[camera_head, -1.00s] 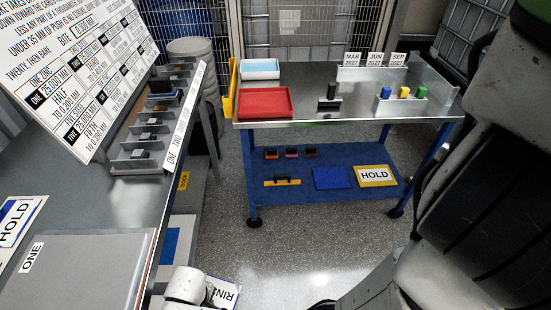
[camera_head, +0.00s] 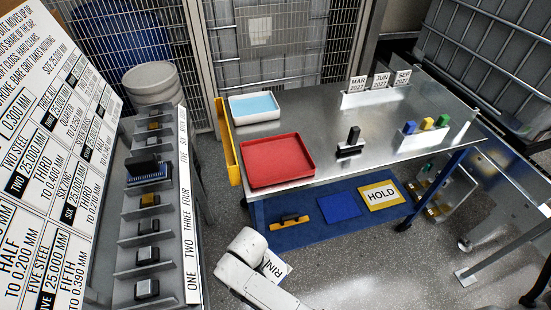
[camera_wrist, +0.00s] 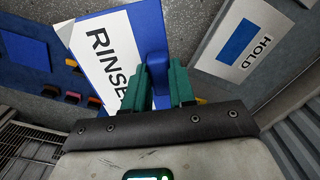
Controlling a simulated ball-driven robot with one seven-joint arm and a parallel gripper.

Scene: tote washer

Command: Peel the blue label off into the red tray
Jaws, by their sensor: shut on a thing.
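The blue label (camera_wrist: 103,45) is a white card reading RINSE with blue along its edge and a blue tab (camera_wrist: 152,48). My gripper (camera_wrist: 160,82) has green fingers and is shut on the tab in the wrist view. The card sticks out beyond the fingers and is partly hidden by them. In the head view part of the label (camera_head: 272,265) shows beside my white arm; the fingers are hidden there. The red tray (camera_head: 277,160) lies empty on the left front of the steel cart top, above and beyond the label in the picture.
A white tray with a blue inside (camera_head: 255,108) stands behind the red tray. A yellow panel (camera_head: 227,142) edges the cart's left side. A rack bench (camera_head: 150,230) is at left.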

